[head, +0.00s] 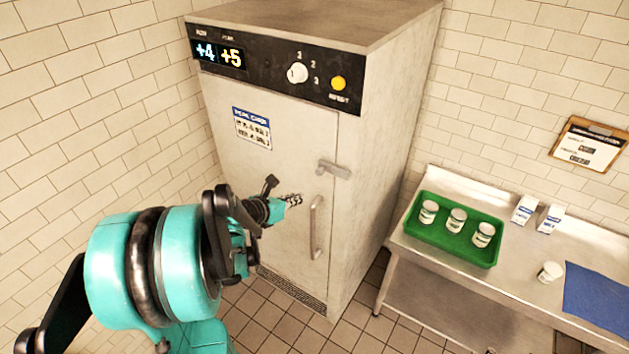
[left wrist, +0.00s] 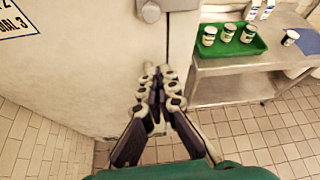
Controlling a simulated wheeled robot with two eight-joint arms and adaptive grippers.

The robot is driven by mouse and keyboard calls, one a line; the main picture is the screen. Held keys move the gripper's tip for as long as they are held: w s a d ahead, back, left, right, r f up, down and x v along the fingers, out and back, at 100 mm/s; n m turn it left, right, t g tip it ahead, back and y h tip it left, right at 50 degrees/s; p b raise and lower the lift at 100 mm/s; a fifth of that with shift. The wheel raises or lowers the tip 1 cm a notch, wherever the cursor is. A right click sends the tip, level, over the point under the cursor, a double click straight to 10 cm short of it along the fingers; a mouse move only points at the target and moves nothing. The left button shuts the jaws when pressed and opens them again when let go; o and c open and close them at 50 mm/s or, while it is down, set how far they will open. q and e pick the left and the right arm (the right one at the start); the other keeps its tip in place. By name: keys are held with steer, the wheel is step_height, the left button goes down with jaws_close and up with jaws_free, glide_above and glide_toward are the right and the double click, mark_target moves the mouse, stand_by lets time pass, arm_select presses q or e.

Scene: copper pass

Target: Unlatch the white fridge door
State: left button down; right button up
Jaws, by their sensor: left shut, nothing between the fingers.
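The white fridge (head: 270,160) stands upright with its door (head: 265,185) shut against the frame. A grey latch (head: 333,169) lies across the door's right edge, with its bar level. It also shows at the top of the left wrist view (left wrist: 152,9). A vertical handle (head: 317,228) is below the latch. My left gripper (head: 293,199) is in front of the door, left of the handle and below the latch. In the left wrist view its fingers (left wrist: 158,72) are together and empty, with the tips below the latch. I cannot tell whether they touch the door. My right gripper is out of view.
A steel table (head: 480,290) stands right of the fridge. It carries a green tray (head: 455,252) with three jars, two small cartons (head: 524,209), a loose jar (head: 550,272) and a blue mat (head: 597,300). A tiled wall is on the left. The floor before the fridge looks clear.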

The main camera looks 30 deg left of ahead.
mark_target(331, 172)
arm_select(q)
steer(key=shift+w, duration=0.1)
steer(key=w+p, duration=0.1)
steer(key=w, duration=0.8)
steer(key=shift+w+f, duration=0.15)
steer(key=shift+f, duration=0.2)
